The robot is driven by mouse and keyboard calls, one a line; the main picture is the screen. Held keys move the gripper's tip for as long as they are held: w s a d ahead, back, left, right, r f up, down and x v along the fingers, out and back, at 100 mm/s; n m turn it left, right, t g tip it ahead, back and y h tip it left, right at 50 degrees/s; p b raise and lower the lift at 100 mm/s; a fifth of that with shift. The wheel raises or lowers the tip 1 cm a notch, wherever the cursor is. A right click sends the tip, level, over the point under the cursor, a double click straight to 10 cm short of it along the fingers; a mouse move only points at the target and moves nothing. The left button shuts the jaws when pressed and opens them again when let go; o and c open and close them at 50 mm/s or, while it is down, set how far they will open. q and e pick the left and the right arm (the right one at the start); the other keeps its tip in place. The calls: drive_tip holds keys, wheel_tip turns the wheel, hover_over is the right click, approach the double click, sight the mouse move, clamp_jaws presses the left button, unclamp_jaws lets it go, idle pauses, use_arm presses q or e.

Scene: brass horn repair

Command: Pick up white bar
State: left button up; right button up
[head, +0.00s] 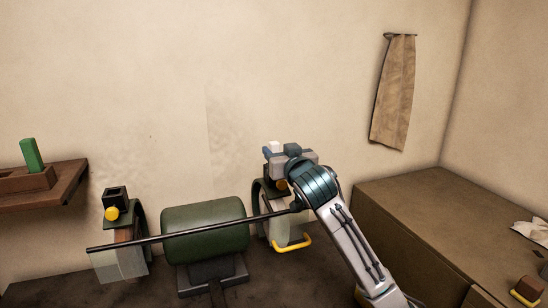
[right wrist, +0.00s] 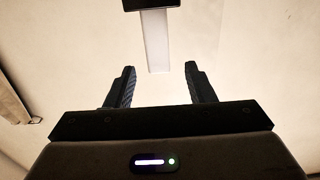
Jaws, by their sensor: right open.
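The white bar (right wrist: 156,42) shows in the right wrist view, its near end between my fingertips and its far end at a dark holder (right wrist: 150,5). In the head view a small white end (head: 273,148) shows beside my right gripper (head: 283,157); the gripper hides the rest. My right gripper, also in the right wrist view (right wrist: 159,78), is open, with a gap on each side of the bar. I cannot tell whether either finger touches it. My left gripper is out of view.
A long dark rod (head: 190,233) crosses in front of a green padded roll (head: 205,230). A black socket (head: 116,195) tops the left stand. A green bar (head: 31,155) stands on the left shelf (head: 70,190). A brown cabinet (head: 420,215) fills the right.

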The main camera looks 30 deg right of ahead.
sight(276, 148)
drive_tip(key=p+x, duration=0.3)
drive_tip(key=x, duration=0.2)
drive_tip(key=shift+w+d, duration=0.1)
drive_tip(key=shift+w+f, duration=0.1)
drive_tip(key=shift+w, duration=0.3)
drive_tip(key=shift+w+f, duration=0.1)
drive_tip(key=shift+w, duration=0.05)
drive_tip(key=shift+d+f, duration=0.1)
drive_tip(key=c, duration=0.9)
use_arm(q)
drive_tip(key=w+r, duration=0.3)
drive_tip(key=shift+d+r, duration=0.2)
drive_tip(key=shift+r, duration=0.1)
use_arm(e)
drive_tip(key=shift+c, duration=0.8)
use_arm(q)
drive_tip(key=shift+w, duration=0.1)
